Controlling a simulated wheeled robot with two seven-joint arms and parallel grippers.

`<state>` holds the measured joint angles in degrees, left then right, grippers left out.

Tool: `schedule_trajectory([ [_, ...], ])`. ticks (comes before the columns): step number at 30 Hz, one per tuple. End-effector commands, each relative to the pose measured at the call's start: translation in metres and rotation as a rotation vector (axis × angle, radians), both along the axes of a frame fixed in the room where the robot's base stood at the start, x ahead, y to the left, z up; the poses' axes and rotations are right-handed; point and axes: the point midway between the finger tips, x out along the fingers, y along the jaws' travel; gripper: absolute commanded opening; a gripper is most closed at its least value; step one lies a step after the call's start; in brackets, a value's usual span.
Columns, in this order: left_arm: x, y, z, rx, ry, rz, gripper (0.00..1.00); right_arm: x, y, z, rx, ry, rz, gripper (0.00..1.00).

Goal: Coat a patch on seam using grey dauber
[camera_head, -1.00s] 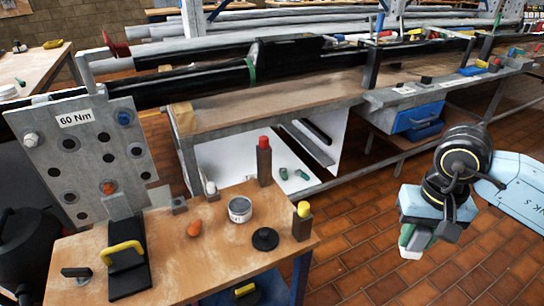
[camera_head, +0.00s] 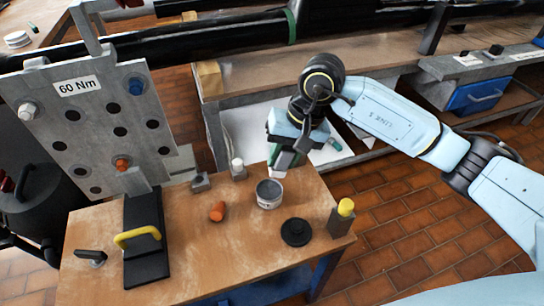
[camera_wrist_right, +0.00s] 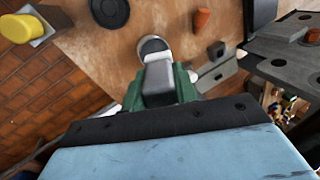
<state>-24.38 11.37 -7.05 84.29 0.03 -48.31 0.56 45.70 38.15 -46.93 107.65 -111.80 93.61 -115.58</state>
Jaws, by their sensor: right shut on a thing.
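My right gripper (camera_head: 282,165) hangs over the back edge of the wooden table, just behind the open tin (camera_head: 269,194). In the wrist view its green fingers (camera_wrist_right: 160,85) are shut on a grey block-like piece, which I take for the grey dauber (camera_wrist_right: 159,76). The black lid (camera_head: 296,232) lies in front of the tin. I cannot make out the seam. My left gripper is not in view.
A grey upright plate marked 60 Nm (camera_head: 105,115) stands at the left. On the table are an orange cone (camera_head: 217,211), a yellow-topped block (camera_head: 344,213), a white-topped block (camera_head: 238,169) and a black piece with a yellow handle (camera_head: 146,260). The front middle of the table is clear.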

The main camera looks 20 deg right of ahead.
Motion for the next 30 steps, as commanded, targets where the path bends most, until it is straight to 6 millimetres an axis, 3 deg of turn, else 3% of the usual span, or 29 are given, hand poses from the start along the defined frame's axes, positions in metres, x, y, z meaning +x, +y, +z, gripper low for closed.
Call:
schedule_trajectory([
  [6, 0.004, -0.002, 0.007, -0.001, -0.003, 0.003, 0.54, 0.009, 0.007, -0.02, 0.202, -0.057, -0.196, 0.06],
  [16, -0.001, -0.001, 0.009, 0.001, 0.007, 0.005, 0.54, 0.015, 0.002, -0.031, 0.278, -0.102, -0.289, 0.06],
  [19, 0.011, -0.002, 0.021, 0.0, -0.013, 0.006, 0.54, 0.014, 0.002, -0.039, 0.278, -0.101, -0.287, 0.06],
  [30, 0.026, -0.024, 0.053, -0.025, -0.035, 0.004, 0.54, 0.014, 0.002, -0.074, 0.276, -0.1, -0.286, 0.06],
])
